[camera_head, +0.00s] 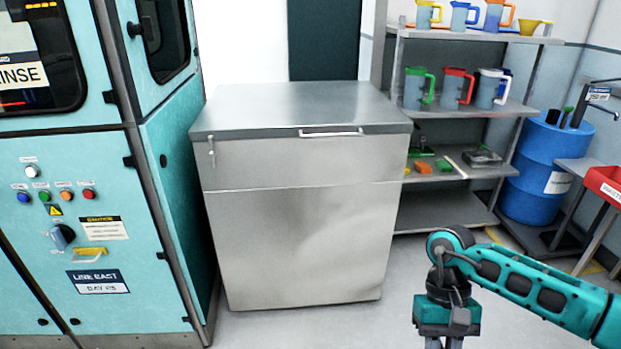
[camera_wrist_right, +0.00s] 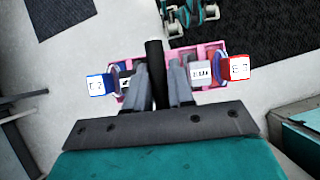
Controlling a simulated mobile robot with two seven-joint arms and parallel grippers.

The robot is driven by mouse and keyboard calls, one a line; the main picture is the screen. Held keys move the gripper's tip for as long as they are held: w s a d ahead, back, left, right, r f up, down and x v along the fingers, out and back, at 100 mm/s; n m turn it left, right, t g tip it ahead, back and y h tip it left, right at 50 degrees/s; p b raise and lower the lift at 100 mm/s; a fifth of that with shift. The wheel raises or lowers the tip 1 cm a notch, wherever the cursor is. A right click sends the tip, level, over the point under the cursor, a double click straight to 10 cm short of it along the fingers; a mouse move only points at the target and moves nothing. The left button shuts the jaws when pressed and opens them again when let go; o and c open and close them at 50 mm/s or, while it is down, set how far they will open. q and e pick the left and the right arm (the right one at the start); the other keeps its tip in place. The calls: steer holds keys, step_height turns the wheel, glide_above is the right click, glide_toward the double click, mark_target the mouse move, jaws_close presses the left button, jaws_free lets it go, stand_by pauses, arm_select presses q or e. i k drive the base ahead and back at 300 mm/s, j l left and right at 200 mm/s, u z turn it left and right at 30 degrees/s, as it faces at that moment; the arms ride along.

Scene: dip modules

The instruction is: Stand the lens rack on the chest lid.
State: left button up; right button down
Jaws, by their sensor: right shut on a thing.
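The metal chest stands in the middle of the head view. Its flat grey lid (camera_head: 300,104) is closed and bare, with a bar handle at the front edge. My right gripper (camera_head: 445,342) is low in front of the chest, to its right, with the fingertips cut off by the bottom edge. In the right wrist view my right gripper (camera_wrist_right: 158,85) is shut on the black upright handle of the pink lens rack (camera_wrist_right: 211,50). The rack holds blue and red pieces with white labels. The rack is out of the head view, and its underside is hidden. My left gripper is not in view.
A teal machine (camera_head: 60,165) stands close on the left of the chest. A shelf unit (camera_head: 470,110) with jugs stands behind it on the right. A blue drum (camera_head: 545,165) and a red bin (camera_head: 605,183) are farther right. The floor in front is clear.

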mark_target(316, 111)
steer(key=i+u, duration=0.25)
steer(key=i, duration=0.2)
steer(key=i+l+u, duration=0.25)
steer(key=i, duration=0.15)
steer(key=i+l+u, duration=0.25)
steer(key=i, duration=0.2)
